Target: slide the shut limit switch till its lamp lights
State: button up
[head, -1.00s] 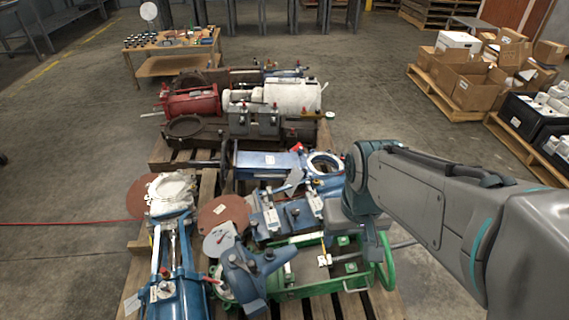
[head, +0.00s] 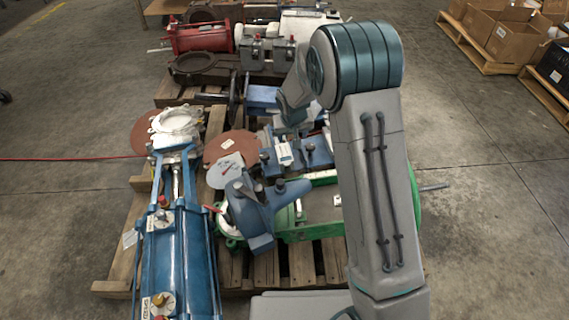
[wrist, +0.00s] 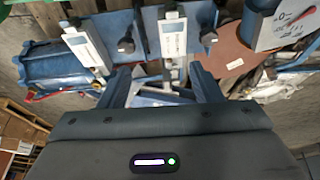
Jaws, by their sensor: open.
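Two pale, label-bearing slide units sit on a blue actuator body, one on the left (wrist: 86,46) and one in the middle (wrist: 173,38) of the wrist view. Dark knobs stand beside them. I cannot tell which is the shut limit switch, and I make out no lit lamp on either. In the head view one pale unit (head: 284,154) shows on the blue body (head: 318,152); my arm hides part of the area. My gripper (wrist: 162,76) is open, its fingers apart and empty, just short of the middle unit in the wrist view. I cannot tell whether it touches anything.
A blue cylinder valve (head: 180,260) lies at the front left of the pallet. Brown discs (head: 231,147), a white dial plate (head: 226,173) with a red pointer and a green frame (head: 310,229) crowd around. Concrete floor is free at the right (head: 490,220).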

jog(key=b, duration=0.1)
send_near(287, 154)
jog(key=b+x, duration=0.2)
jog(key=x, duration=0.1)
jog(key=b+x, duration=0.1)
jog(key=x, duration=0.3)
jog(key=a+b+x, duration=0.1)
jog(key=b+x, duration=0.1)
jog(key=x, duration=0.2)
jog(key=shift+f+b, duration=0.25)
jog(key=shift+b, duration=0.1)
jog(key=c, duration=1.1)
jog(key=shift+d+r+p, duration=0.1)
jog(key=shift+d+p, duration=0.3)
jog(key=shift+d, duration=0.1)
jog(key=o, duration=1.1)
